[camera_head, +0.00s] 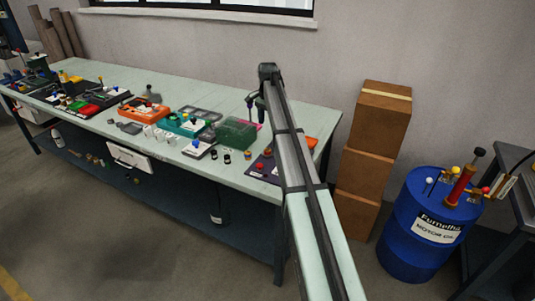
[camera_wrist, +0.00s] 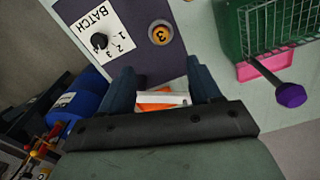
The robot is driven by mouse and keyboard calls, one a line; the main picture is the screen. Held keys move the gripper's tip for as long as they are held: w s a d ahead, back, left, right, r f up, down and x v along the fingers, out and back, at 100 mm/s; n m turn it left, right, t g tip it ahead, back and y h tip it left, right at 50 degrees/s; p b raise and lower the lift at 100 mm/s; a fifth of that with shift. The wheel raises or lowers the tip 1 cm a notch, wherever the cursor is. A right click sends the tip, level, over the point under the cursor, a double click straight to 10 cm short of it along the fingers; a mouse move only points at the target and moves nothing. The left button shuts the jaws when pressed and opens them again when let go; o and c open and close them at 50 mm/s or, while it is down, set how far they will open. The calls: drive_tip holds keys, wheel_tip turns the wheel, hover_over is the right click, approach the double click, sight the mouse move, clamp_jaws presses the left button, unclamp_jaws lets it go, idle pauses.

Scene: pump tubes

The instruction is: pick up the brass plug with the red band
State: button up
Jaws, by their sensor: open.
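I cannot make out for certain a brass plug with a red band in either view. The blue drum (camera_head: 425,225) at the right carries a red cylinder (camera_head: 460,185) with brass-coloured fittings and small red, yellow and white tips on top. Some of these small red and yellow parts (camera_wrist: 52,135) show at the lower left of the wrist view, too small to tell apart. My gripper (camera_wrist: 160,82) is open and empty, its two dark fingers apart above the bench edge beside the purple panel. In the head view my gripper (camera_head: 252,104) hangs over the bench's right part.
A green crate (camera_head: 236,133) stands close by on the bench (camera_head: 90,119). Stacked brown boxes (camera_head: 366,165) stand between bench and drum. A dark table (camera_head: 512,165) is at far right.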

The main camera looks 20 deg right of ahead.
sight(267, 150)
wheel_tip(267, 150, down, 14)
drive_tip(key=shift+a+r, duration=0.15)
drive_tip(key=shift+r, duration=0.05)
clamp_jaws()
idle(1.0)
